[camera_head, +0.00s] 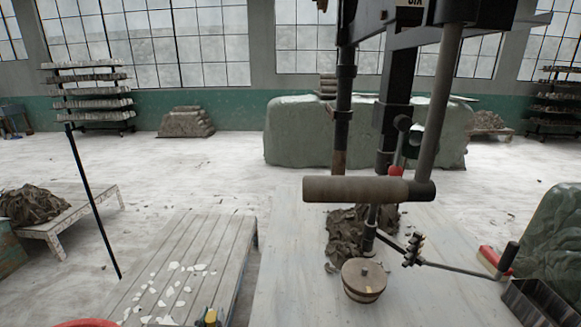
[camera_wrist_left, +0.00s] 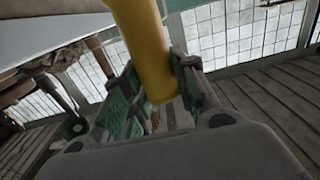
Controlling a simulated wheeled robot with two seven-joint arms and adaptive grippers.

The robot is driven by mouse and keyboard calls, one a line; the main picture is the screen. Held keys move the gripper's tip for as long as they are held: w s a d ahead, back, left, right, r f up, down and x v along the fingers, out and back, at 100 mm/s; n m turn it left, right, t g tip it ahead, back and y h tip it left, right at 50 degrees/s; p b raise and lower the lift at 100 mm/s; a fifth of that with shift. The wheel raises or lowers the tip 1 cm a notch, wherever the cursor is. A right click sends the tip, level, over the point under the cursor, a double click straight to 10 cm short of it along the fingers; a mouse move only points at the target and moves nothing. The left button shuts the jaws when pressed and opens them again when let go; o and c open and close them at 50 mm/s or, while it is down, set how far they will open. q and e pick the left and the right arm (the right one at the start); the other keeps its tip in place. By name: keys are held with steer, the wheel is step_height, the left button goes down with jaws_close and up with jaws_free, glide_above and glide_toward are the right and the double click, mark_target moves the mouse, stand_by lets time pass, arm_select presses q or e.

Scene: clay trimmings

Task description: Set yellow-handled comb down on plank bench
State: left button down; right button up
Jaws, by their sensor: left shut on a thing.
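The yellow-handled comb shows as a thick yellow handle (camera_wrist_left: 147,52) in the left wrist view, with its teeth not visible. My left gripper (camera_wrist_left: 160,85) is shut on this handle, with a green-padded finger on each side. In the head view a small bit of yellow (camera_head: 210,316) shows at the bottom edge, by the right side of the plank bench; most of the gripper is cut off there. The plank bench (camera_head: 212,243) is a low slatted wooden bench at lower left. I cannot tell the comb's height above it. My right gripper is not in view.
White chips (camera_head: 173,266) lie scattered on the bench's near and middle planks; its far planks are bare. A red rim (camera_head: 85,323) shows at the bottom edge. A dark machine (camera_head: 365,190) stands over a pale table (camera_head: 285,265) on the right, with a wooden tub (camera_head: 363,281).

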arm_select(q)
steer(key=shift+s+f+b, duration=0.2)
steer(key=shift+f+b, duration=0.05)
steer(key=shift+f, duration=0.35)
steer(key=shift+s+f+b, duration=0.2)
steer(key=shift+f+b, duration=0.05)
steer(key=shift+f, duration=0.3)
steer(key=shift+r, duration=0.15)
